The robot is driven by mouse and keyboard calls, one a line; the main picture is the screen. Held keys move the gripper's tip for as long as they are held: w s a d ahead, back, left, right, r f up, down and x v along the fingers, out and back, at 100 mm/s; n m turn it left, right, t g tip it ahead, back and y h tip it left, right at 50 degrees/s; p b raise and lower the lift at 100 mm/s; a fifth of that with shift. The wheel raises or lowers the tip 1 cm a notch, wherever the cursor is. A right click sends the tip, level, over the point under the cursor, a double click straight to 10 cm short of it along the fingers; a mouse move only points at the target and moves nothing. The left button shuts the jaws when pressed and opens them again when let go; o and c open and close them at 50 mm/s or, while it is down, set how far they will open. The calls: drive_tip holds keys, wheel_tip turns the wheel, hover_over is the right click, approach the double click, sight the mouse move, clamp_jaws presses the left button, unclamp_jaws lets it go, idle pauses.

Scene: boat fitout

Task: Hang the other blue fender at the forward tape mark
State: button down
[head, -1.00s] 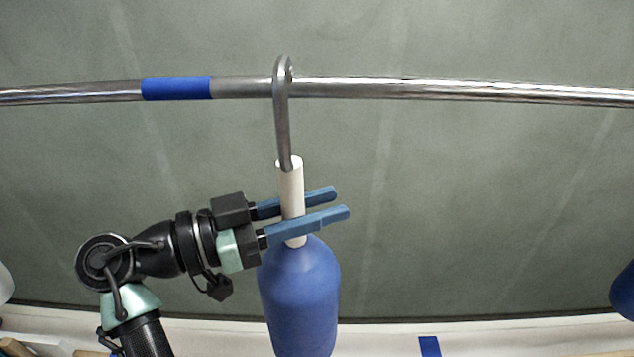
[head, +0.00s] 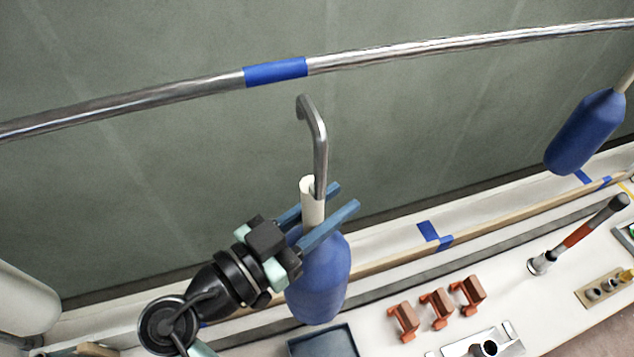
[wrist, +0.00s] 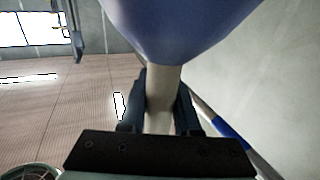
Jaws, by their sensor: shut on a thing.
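My gripper (head: 325,208) is shut on the white neck of a blue fender (head: 319,279), which hangs upright below the fingers. A grey metal hook (head: 320,150) rises from the top of the neck. In the head view the hook's tip shows below the rail (head: 420,53) and apart from it. A blue tape mark (head: 276,72) wraps the rail a little above and left of the hook. In the wrist view the fender (wrist: 185,25) fills the top, with its white neck (wrist: 162,100) between the fingers. Another blue fender (head: 586,131) hangs at the far right; its top is out of view.
Blue tape (head: 428,231) marks the ledge. A pale rounded thing (head: 25,300) stands at left.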

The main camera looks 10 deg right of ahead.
drive_tip(key=shift+r, duration=0.15)
drive_tip(key=shift+w, duration=0.7)
drive_tip(key=w+a+f+b, duration=0.1)
drive_tip(key=w+b, duration=0.1)
drive_tip(key=w, duration=0.5)
drive_tip(key=w+a+f+b, duration=0.2)
drive_tip(key=w+b, duration=0.1)
drive_tip(key=w, duration=0.4)
drive_tip(key=shift+b, duration=0.3)
idle(0.5)
drive_tip(key=shift+f, duration=0.1)
